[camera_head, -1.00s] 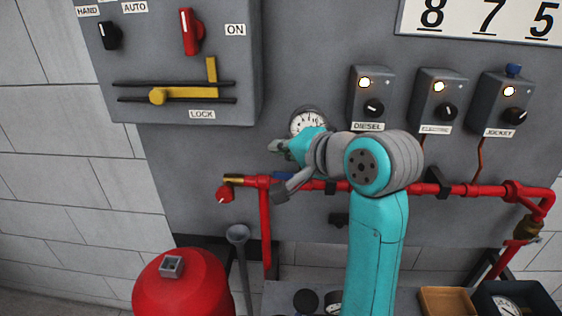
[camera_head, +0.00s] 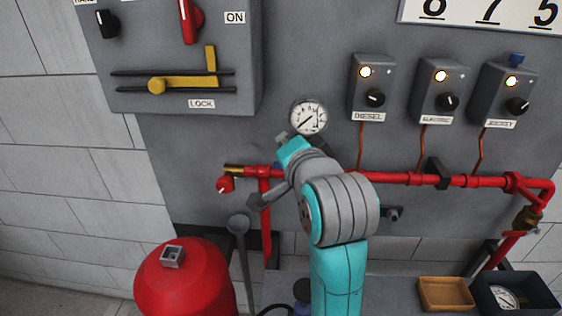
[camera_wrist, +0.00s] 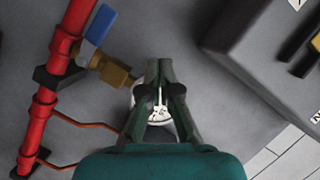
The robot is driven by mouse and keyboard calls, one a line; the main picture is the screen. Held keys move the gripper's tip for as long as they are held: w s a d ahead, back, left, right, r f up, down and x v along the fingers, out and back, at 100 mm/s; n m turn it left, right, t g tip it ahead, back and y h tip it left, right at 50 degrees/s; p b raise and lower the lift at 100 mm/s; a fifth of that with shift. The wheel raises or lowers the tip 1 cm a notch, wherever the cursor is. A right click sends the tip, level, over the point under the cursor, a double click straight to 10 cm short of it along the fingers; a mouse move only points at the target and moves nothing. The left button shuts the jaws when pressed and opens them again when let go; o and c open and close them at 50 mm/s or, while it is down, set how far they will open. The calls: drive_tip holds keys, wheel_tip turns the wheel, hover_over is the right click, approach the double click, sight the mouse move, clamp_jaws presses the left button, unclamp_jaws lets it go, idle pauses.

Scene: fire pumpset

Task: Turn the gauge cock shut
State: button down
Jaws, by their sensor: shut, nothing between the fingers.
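The gauge cock is a brass fitting (camera_wrist: 117,75) with a blue lever (camera_wrist: 97,28), left of my gripper in the wrist view. The lever lies across the brass body, roughly along the red pipe. In the head view my arm hides most of the cock. The round white gauge (camera_head: 309,117) shows clear above my arm; in the wrist view the gauge (camera_wrist: 157,115) is partly behind my fingers. My gripper (camera_wrist: 160,64) is shut and empty, apart from the lever, with its tips to the lever's right.
The red pipe (camera_head: 400,178) runs across the grey panel. Thin copper tubes (camera_head: 361,145) run up to the control boxes (camera_head: 372,85). A larger grey cabinet (camera_head: 180,60) juts out at upper left. A red tank (camera_head: 185,280) stands below.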

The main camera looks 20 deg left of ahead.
drive_tip(key=s+d+f+n+t+h, duration=0.1)
drive_tip(key=s+f+n+t+h, duration=0.2)
drive_tip(key=s+f+n+t, duration=0.4)
drive_tip(key=w+a+t, duration=0.1)
drive_tip(key=w+a, duration=0.1)
drive_tip(key=w, duration=0.6)
drive_tip(key=shift+w+a+r+m, duration=0.2)
drive_tip(key=shift+w+a+m, duration=0.1)
drive_tip(key=shift+a, duration=0.05)
idle(0.3)
